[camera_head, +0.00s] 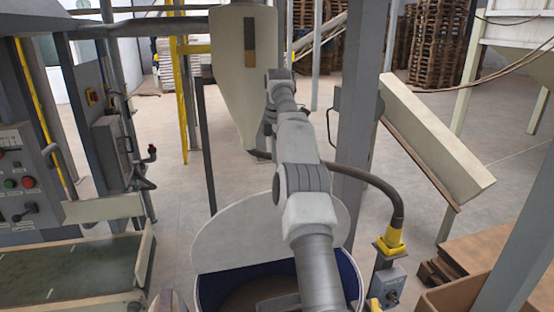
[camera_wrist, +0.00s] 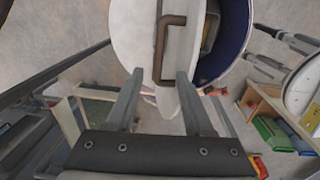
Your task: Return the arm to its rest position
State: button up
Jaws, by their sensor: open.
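My gripper (camera_wrist: 159,84) is open, with its two grey fingers apart in the wrist view. A pale lid (camera_wrist: 135,35) with a brown bar handle (camera_wrist: 160,48) lies beyond the fingertips. The handle's near end lines up with the gap between the fingers; I cannot tell how far off it is. In the head view my arm (camera_head: 305,180) stretches forward from the bottom middle, and the gripper itself is not visible there. The lid (camera_head: 225,240) stands tilted at the left of a blue-lined drum (camera_head: 348,275), partly behind my arm.
A cream hopper (camera_head: 240,80) hangs ahead, close to my arm. A grey post (camera_head: 357,120) and a slanted cream chute (camera_head: 440,140) stand right. A control cabinet (camera_head: 25,185) and green conveyor (camera_head: 65,270) are left. A switch box with a cable (camera_head: 390,285) is beside the drum.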

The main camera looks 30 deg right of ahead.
dwell(0.3)
jog(key=s+a+r+m+t+b, duration=0.1)
jog(key=s+a+r+m+b, duration=0.2)
jog(key=a+r, duration=0.55)
jog(key=s+a+r+m+t, duration=0.1)
jog(key=s+a+m, duration=0.3)
jog(key=s+a, duration=0.5)
jog(key=s+a+f+m+t+b, duration=0.1)
jog(key=s+a+f+m, duration=0.1)
jog(key=s+f, duration=0.3)
jog(key=s+a+f+m+t+b, duration=0.1)
jog(key=s+f, duration=0.4)
jog(key=s, duration=0.8)
jog(key=s+a+f+m+b, duration=0.2)
jog(key=s+a+f+m, duration=0.2)
jog(key=s, duration=0.5)
jog(key=shift+a+f+m+t, duration=0.15)
jog(key=shift+f+m+t, duration=0.25)
jog(key=shift+f+m, duration=0.35)
jog(key=shift+a, duration=0.1)
